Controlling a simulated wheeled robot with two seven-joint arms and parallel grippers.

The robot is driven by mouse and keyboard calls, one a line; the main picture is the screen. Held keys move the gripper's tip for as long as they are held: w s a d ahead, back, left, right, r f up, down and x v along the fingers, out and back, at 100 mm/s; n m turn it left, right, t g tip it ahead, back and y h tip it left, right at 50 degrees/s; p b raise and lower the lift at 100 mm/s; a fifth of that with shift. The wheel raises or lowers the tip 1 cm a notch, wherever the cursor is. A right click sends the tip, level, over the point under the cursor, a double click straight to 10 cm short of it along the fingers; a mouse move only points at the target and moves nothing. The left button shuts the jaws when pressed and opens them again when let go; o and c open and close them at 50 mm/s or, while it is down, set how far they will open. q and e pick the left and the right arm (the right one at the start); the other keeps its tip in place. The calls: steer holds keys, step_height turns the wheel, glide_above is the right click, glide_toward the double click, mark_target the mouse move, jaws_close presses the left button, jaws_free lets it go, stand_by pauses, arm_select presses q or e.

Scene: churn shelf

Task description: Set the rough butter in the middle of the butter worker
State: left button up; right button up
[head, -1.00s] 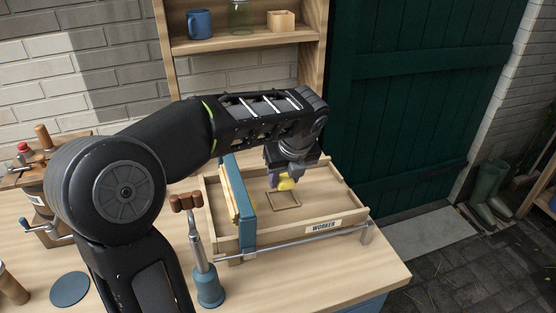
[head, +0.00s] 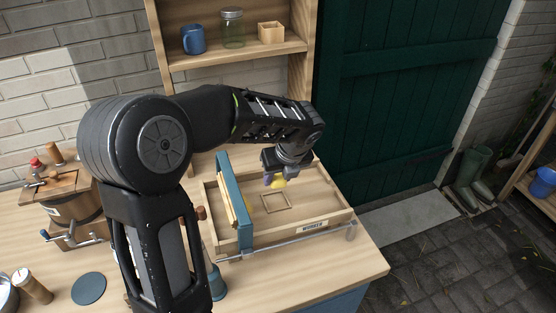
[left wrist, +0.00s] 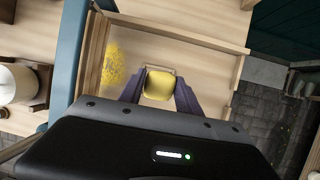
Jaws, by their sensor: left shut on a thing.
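The rough butter (head: 279,182) is a small yellow lump. My left gripper (head: 273,180) is shut on it, above the butter worker. In the left wrist view the butter (left wrist: 159,84) sits between the two purple fingers. The butter worker (head: 318,228) is a shallow wooden tray labelled WORKER, with a blue-ended roller (head: 236,202) across its left part. A thin square outline (head: 276,202) marks the tray floor, in front of and below the butter in the head view. In the left wrist view the butter covers part of this outline. My right gripper is not in view.
A wooden churn (head: 72,205) stands at the left, and a blue disc (head: 89,288) lies on the bench. A metal rod (head: 290,242) runs along the tray's front. A shelf (head: 238,54) holds a blue mug (head: 193,39), a jar and a wooden box.

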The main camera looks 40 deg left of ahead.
mark_target(277, 202)
arm_select(q)
steer(key=shift+f, duration=0.1)
stand_by(0.3)
step_height(277, 202, down, 4)
steer(key=b, duration=0.3)
steer(key=shift+s+r+b, duration=0.1)
steer(key=shift+r+b, duration=0.15)
steer(key=shift+b, duration=0.05)
steer(key=shift+a+f, duration=0.1)
steer(key=shift+f, duration=0.4)
steer(key=shift+p, duration=0.4)
stand_by(1.2)
steer(key=shift+s+f+b, duration=0.1)
steer(key=shift+f+b, duration=0.35)
steer(key=shift+f, duration=0.25)
stand_by(0.5)
steer(key=shift+r, duration=0.1)
stand_by(0.6)
steer(key=o, duration=1.3)
